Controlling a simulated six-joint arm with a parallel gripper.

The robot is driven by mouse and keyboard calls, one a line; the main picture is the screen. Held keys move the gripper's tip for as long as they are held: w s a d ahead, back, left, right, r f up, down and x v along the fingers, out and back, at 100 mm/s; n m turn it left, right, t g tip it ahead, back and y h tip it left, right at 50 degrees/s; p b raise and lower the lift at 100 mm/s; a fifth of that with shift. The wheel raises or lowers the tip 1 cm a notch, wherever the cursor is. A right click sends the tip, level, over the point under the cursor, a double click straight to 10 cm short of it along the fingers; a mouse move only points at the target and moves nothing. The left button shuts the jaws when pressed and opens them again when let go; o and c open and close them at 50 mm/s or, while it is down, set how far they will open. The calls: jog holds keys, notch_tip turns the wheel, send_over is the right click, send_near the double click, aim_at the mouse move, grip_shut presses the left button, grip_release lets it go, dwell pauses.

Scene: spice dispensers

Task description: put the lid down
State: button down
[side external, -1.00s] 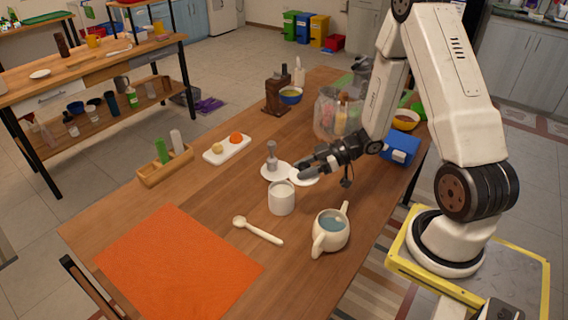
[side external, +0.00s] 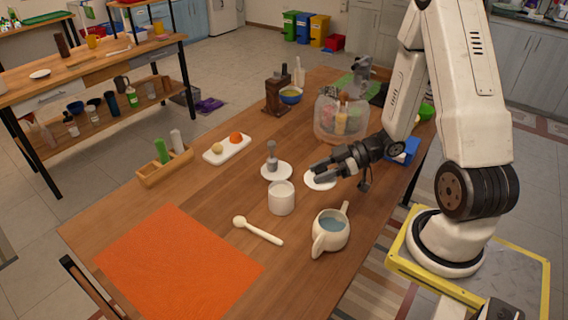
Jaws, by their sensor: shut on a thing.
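My gripper (side external: 320,172) is shut on a white round lid (side external: 321,183), which lies flat-looking at its fingertips. Whether the lid touches the table or is just above it, I cannot tell. The fingers hide part of the lid's far side. The lid is right of and behind an open white cylindrical jar (side external: 281,201). A white saucer (side external: 267,177) with a grey dispenser (side external: 272,153) standing on it is left of the lid, with a gap between them.
A white pot (side external: 327,240) with bluish liquid stands in front, and a white spoon (side external: 262,232) lies left of it. A clear container (side external: 325,122) with bottles is behind the gripper, a blue box (side external: 404,150) to its right.

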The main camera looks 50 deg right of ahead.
jog(key=shift+w, duration=0.1)
jog(key=shift+w, duration=0.5)
jog(key=w+a+r+m+t+h, duration=0.2)
jog(key=w+a+m+h, duration=0.2)
jog(key=w, duration=0.4)
jog(key=w+a+r+m+t+h, duration=0.2)
jog(key=w+m+h, duration=0.3)
jog(key=w, duration=0.3)
jog(key=shift+w+a+r+h, duration=0.25)
jog(key=shift+a+r, duration=0.2)
jog(key=shift+a, duration=0.45)
jog(key=shift+s, duration=0.1)
jog(key=v, duration=0.4)
jog(key=shift+s+r, duration=0.15)
jog(key=shift+r, duration=0.15)
